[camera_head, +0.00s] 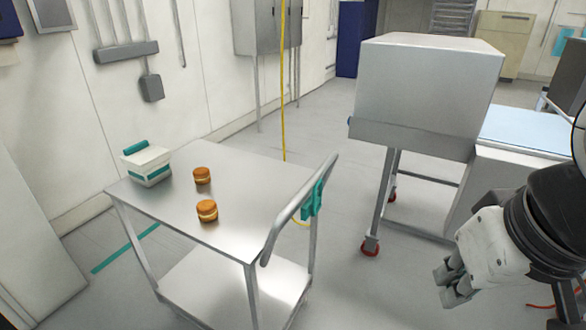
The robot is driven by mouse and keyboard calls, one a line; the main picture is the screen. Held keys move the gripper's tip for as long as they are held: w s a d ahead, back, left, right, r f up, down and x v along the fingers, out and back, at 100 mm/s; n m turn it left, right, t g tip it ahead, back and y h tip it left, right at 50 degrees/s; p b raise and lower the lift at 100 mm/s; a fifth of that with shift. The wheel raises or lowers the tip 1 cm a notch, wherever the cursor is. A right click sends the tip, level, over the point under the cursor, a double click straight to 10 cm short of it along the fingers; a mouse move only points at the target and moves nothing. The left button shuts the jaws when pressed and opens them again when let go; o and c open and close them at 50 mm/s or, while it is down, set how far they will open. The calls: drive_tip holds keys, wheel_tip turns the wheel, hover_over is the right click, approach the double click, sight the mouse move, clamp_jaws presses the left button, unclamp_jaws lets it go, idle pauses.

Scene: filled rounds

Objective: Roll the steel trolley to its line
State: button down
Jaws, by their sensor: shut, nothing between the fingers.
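The steel trolley (232,190) stands at left centre, with a flat top, a lower shelf (210,285) and a tubular push handle (300,208) at its right end. A teal clip or block (313,199) sits on the handle. On the top are two round orange-brown filled rounds (202,175) (207,211) and a white box with teal trim (147,163). A teal line (125,248) lies on the floor left of the trolley, partly hidden by it. My gripper (452,286) is shut and empty at lower right, apart from the trolley handle.
A large steel machine (425,95) on red-footed legs stands right of the trolley, with a pale blue surface (525,130) beside it. A wall runs along the left. A yellow cable (283,80) hangs behind the trolley. Grey floor is clear between trolley and machine.

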drive_tip(key=c, duration=1.8)
unclamp_jaws()
drive_tip(key=shift+w, duration=0.1)
drive_tip(key=o, duration=0.4)
drive_tip(key=w+a+f+g+y+b, duration=0.1)
drive_tip(key=w, duration=0.2)
drive_tip(key=w+a+g+y, duration=0.1)
drive_tip(key=w+a, duration=0.1)
drive_tip(key=w, duration=0.1)
drive_tip(key=w+a+f+g+y+b, duration=0.1)
drive_tip(key=w, duration=0.3)
drive_tip(key=shift+a+f+g+y+b, duration=0.3)
drive_tip(key=shift+a, duration=0.05)
drive_tip(key=shift+c, duration=0.2)
drive_tip(key=m+t+y+b, duration=0.15)
drive_tip(key=y+b, duration=0.35)
drive_tip(key=y, duration=0.7)
approach(306, 194)
drive_tip(key=shift+m, duration=0.35)
drive_tip(key=x, duration=1.1)
drive_tip(key=shift+a+f+p, duration=0.1)
drive_tip(key=shift+a+p, duration=0.15)
drive_tip(key=shift+p, duration=0.05)
clamp_jaws()
